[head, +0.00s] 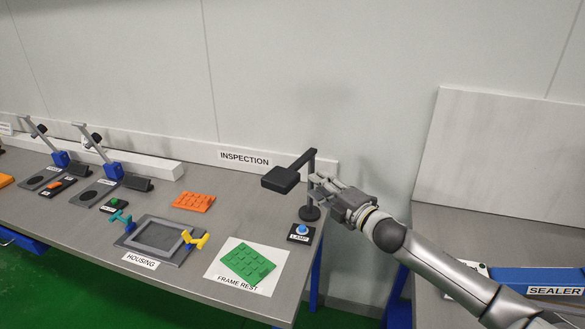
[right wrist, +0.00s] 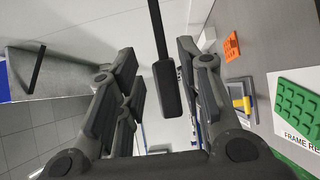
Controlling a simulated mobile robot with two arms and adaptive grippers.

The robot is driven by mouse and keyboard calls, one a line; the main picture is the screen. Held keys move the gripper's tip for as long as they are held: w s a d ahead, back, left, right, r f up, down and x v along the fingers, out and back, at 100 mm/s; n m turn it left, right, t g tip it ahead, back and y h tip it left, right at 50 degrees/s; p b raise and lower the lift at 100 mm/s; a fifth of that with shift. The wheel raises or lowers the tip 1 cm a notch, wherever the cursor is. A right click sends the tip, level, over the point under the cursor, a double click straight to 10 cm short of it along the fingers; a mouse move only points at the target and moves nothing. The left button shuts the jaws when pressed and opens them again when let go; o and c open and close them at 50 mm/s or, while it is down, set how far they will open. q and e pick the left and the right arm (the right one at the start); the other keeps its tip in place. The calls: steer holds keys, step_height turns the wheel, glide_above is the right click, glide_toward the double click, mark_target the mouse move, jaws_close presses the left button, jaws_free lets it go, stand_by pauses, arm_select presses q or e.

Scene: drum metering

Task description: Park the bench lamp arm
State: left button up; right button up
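The bench lamp stands at the right end of the bench below the INSPECTION sign. In the right wrist view my right gripper (right wrist: 162,88) is open. The lamp head (right wrist: 169,92) and the dark arm (right wrist: 157,30) show between its spread fingers, seemingly beyond them. My left gripper is out of view.
A blue LAMP button (head: 301,229) sits in front of the lamp base. A green studded plate (head: 247,263) lies on the FRAME REST mat (head: 215,276). An orange plate (head: 194,202) and the grey housing fixture (head: 138,236) are farther left. The wall is close behind.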

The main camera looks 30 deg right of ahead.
mark_target(296, 166)
steer(key=w+p, duration=0.1)
steer(key=w, duration=0.3)
steer(key=shift+w+r, duration=0.1)
steer(key=shift+w, duration=0.3)
steer(key=w+p, duration=0.1)
steer(key=w, duration=0.1)
steer(key=w+p, duration=0.1)
steer(key=w, duration=0.1)
steer(key=shift+w+a, duration=0.2)
steer(key=shift+w, duration=0.2)
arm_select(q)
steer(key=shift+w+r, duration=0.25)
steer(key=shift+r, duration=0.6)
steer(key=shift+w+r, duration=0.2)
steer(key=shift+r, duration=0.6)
arm_select(e)
steer(key=shift+w+a+f, duration=0.1)
steer(key=shift+w+f, duration=0.1)
steer(key=shift+w, duration=0.6)
jaws_close()
